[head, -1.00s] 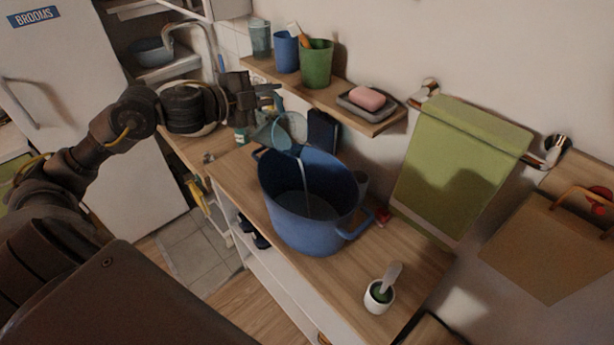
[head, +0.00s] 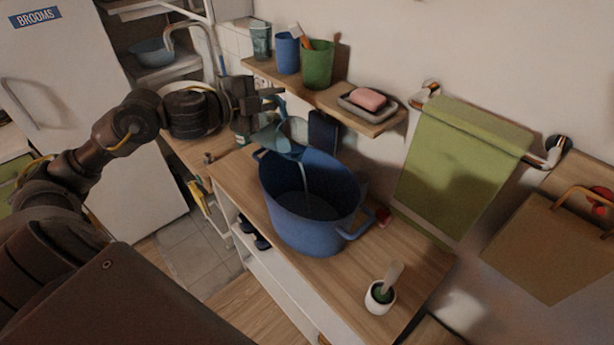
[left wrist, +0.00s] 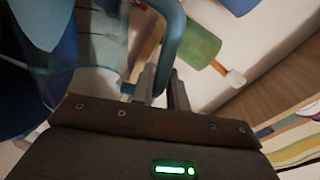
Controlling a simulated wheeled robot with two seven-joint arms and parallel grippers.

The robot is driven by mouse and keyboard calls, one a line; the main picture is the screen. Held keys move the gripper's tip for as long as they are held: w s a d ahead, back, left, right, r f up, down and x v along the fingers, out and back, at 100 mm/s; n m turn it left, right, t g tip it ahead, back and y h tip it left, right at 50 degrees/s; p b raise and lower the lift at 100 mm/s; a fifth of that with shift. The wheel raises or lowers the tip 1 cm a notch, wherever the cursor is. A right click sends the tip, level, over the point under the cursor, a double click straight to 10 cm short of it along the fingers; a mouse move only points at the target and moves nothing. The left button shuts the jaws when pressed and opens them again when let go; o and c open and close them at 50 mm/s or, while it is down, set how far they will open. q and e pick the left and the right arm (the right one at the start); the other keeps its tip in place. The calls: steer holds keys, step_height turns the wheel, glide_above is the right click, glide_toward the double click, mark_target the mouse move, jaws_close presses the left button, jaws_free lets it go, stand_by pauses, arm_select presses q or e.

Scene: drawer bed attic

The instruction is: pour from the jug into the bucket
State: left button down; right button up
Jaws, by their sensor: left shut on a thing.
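The blue bucket (head: 310,222) stands upright on the wooden counter, with a handle on each side. The translucent blue jug (head: 284,137) is tilted above the bucket's far left rim, and a thin stream of liquid falls from it into the bucket. Some liquid shows low inside the bucket. My left gripper (head: 268,100) is shut on the jug's handle. In the left wrist view the jug (left wrist: 95,45) fills the upper left, and its blue handle (left wrist: 180,50) passes between the fingers (left wrist: 160,88). My right gripper is in neither view.
A wall shelf (head: 340,103) above carries cups and a soap dish (head: 366,104). A green towel (head: 455,170) hangs from a rail at the right.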

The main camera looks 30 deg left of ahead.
arm_select(q)
steer(key=shift+s+d+r, duration=0.1)
steer(key=shift+s+r, duration=0.05)
steer(key=shift+s, duration=0.05)
steer(key=shift+d, duration=0.1)
steer(key=shift+w+d, duration=0.1)
steer(key=shift+w, duration=0.05)
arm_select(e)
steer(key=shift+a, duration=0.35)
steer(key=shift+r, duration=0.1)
arm_select(q)
steer(key=shift+s+d, duration=0.2)
steer(key=shift+s, duration=0.05)
steer(key=shift+w+d+m, duration=0.1)
steer(key=shift+d+m, duration=0.1)
steer(key=shift+m, duration=0.1)
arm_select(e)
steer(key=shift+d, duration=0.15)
arm_select(q)
steer(key=shift+s+d, duration=0.2)
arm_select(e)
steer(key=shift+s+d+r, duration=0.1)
arm_select(q)
steer(key=shift+w+d+f, duration=0.1)
steer(key=shift+d+f, duration=0.05)
steer(key=shift+f, duration=0.05)
steer(key=shift+d, duration=0.15)
